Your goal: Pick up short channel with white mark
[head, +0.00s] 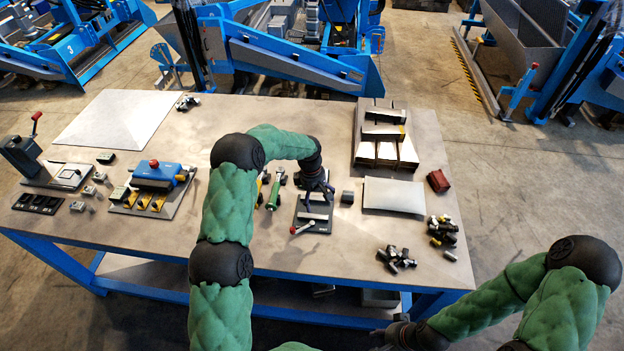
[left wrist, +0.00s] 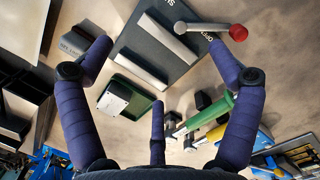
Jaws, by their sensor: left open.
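My left gripper (head: 318,190) is open and empty above a dark fixture plate (head: 313,214) with pale metal bars and a red-knobbed lever. In the left wrist view, the fingers (left wrist: 155,85) spread around a small dark green piece with a white face (left wrist: 120,97), which lies beside the plate (left wrist: 158,45). I cannot tell whether this is the marked short channel. Metal channels (head: 385,152) are stacked at the right of the table, with shorter pieces lying across them; no white mark is clear on these. My right gripper (head: 392,334) is low at the bottom, its finger opening unclear.
A grey block (head: 347,197) and a pale sheet (head: 393,196) lie right of the plate. A red block (head: 438,181) and dark cylinders (head: 396,259) lie farther right. A blue device (head: 156,174) stands left. The table's middle back is clear.

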